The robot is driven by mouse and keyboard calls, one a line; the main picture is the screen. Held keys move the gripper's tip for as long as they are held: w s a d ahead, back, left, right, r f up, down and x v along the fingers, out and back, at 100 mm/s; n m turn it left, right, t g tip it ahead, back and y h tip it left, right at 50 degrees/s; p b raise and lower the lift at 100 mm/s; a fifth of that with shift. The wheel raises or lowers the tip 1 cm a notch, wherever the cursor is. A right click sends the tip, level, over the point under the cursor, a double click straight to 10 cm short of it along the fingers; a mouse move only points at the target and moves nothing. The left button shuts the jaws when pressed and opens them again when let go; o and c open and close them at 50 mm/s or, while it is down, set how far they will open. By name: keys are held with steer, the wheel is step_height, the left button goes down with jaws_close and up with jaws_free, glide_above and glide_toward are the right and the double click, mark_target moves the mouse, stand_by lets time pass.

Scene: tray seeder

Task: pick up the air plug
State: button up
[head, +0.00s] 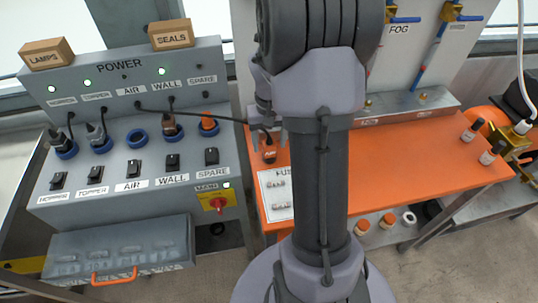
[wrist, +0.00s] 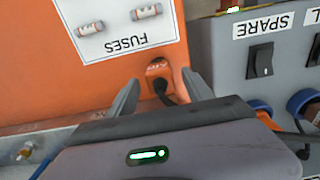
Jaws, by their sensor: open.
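The air plug (head: 269,155) is a small orange block with a pale label and a black cable. It stands at the left edge of the orange table (head: 400,190), beside the power panel. Its cable runs left to the panel's upper face. In the wrist view the plug (wrist: 158,68) lies between and just beyond the fingertips of my gripper (wrist: 160,82). The two grey fingers are open and apart from it, one on each side. In the head view my arm hides part of the table, and my gripper (head: 268,138) is just above the plug.
The grey power panel (head: 45,195) holds switches, plugs in blue-ringed sockets and an empty AIR socket (head: 137,138). A white fuse card (wrist: 112,22) lies on the table near the plug. Small bottles (head: 490,153) stand at the table's right; an upright board is behind.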

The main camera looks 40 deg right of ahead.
steer(key=shift+f, duration=0.75)
steer(key=shift+r, duration=0.2)
steer(key=shift+c, duration=0.2)
jaws_close()
step_height(320, 180, up, 4)
steer(key=p, duration=0.2)
steer(key=shift+p, duration=0.35)
steer(key=s+d+r+p, duration=0.1)
steer(key=s+d+p, duration=0.25)
steer(key=s, duration=1.15)
step_height(320, 180, up, 11)
steer(key=p, duration=0.8)
steer(key=shift+s+d+f+p, duration=0.15)
steer(key=shift+d+f+p, duration=0.05)
steer(key=shift+p, duration=0.2)
